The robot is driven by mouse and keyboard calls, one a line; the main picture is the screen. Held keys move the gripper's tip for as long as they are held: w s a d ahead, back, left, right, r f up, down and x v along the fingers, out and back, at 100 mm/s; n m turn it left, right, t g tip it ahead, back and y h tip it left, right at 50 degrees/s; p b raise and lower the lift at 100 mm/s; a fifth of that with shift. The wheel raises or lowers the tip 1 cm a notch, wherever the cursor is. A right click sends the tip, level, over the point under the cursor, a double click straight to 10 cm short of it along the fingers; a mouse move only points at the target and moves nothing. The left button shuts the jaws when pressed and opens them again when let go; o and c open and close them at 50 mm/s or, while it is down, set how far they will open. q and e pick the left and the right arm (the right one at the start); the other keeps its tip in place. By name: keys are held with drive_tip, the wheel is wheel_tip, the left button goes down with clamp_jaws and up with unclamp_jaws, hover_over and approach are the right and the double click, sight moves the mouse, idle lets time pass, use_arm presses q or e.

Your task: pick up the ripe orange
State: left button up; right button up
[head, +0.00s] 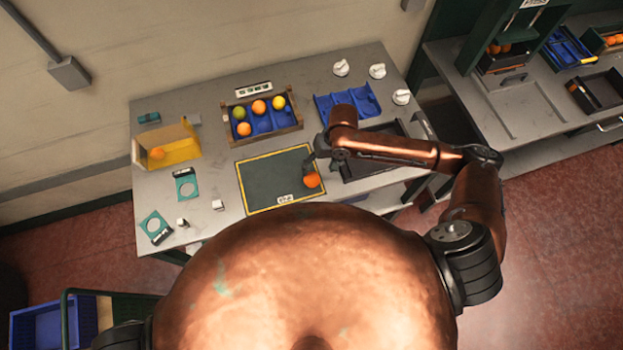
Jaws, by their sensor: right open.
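An orange fruit (312,180) with full orange colour is at the right edge of the dark mat (262,188) with a yellow border. My right gripper (310,166) is open, just above and behind this orange in the picture. I cannot tell whether its fingers touch the fruit. More fruit sits in a wooden crate (296,114) with a blue insert: a greenish one (239,112), a yellow one (278,102) and two orange ones (259,107). Another orange (157,152) is in the open yellow box (180,150). My left gripper is not in view.
An empty blue tray (362,101) and several white knob-like items (341,67) stand at the back right of the grey table (215,90). A dark tray (362,166) lies under my right forearm. Teal items (187,185) lie at left. A second bench (515,110) stands right.

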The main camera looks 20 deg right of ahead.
sight(314, 176)
drive_tip(key=x, duration=0.5)
drive_tip(key=p+x, duration=0.1)
drive_tip(key=x, duration=0.1)
drive_tip(key=shift+s+a+f, duration=0.1)
drive_tip(key=shift+a+f, duration=0.1)
drive_tip(key=shift+a, duration=0.1)
drive_tip(key=shift+c, duration=0.3)
drive_tip(key=c, duration=1.2)
drive_tip(key=shift+r, duration=0.1)
drive_tip(key=shift+c, duration=0.2)
